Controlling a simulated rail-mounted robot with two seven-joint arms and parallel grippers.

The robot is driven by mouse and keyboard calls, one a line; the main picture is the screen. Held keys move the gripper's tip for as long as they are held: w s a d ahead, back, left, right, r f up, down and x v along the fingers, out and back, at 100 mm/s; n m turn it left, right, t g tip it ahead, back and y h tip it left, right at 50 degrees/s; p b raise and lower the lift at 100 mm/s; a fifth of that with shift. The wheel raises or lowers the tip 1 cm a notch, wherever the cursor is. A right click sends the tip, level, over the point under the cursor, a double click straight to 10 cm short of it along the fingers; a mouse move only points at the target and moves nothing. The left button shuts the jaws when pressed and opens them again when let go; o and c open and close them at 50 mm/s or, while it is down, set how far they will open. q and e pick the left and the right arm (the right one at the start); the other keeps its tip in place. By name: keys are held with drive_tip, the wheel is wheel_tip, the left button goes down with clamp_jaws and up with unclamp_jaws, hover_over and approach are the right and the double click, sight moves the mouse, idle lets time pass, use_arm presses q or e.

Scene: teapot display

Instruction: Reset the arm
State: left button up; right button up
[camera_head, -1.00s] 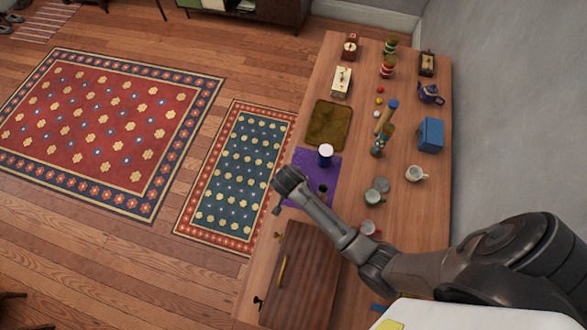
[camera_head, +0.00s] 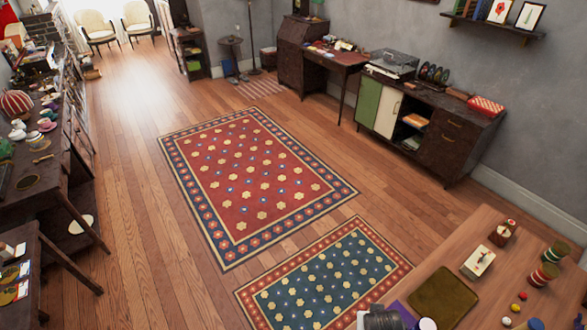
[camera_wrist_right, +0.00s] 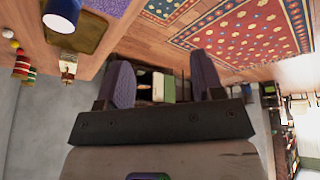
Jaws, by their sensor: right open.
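In the right wrist view my right gripper (camera_wrist_right: 163,68) has its two dark fingers wide apart, with nothing between them. In the head view a dark part of my right arm (camera_head: 382,319) shows at the bottom edge, over the near end of the wooden display table (camera_head: 462,224). A white and blue cylinder (camera_wrist_right: 62,14) is at the upper left of the wrist view, apart from the fingers. Its white top (camera_head: 427,324) shows at the bottom of the head view. My left gripper is in neither view.
On the display table are a brown mat (camera_head: 443,298), a cream box (camera_head: 477,262), striped jars (camera_head: 543,274) and small balls (camera_head: 515,308). A red rug (camera_head: 250,185) and a blue rug (camera_head: 325,280) lie on open floor. A cabinet (camera_head: 440,142) stands against the far wall.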

drive_tip(key=s+r+n+t+y, duration=0.2)
drive_tip(key=s+r+n, duration=0.1)
drive_tip(key=s+r, duration=0.65)
drive_tip(key=s+f+g, duration=0.1)
drive_tip(key=s+f, duration=0.2)
drive_tip(key=s, duration=0.4)
drive_tip(key=s+f+g, duration=0.2)
drive_tip(key=s+f, duration=0.1)
drive_tip(key=s, duration=0.5)
wheel_tip(320, 180, up, 17)
drive_tip(key=w+p, duration=0.1)
drive_tip(key=p, duration=1.6)
drive_tip(key=shift+f+n, duration=0.15)
drive_tip(key=shift+n, duration=0.25)
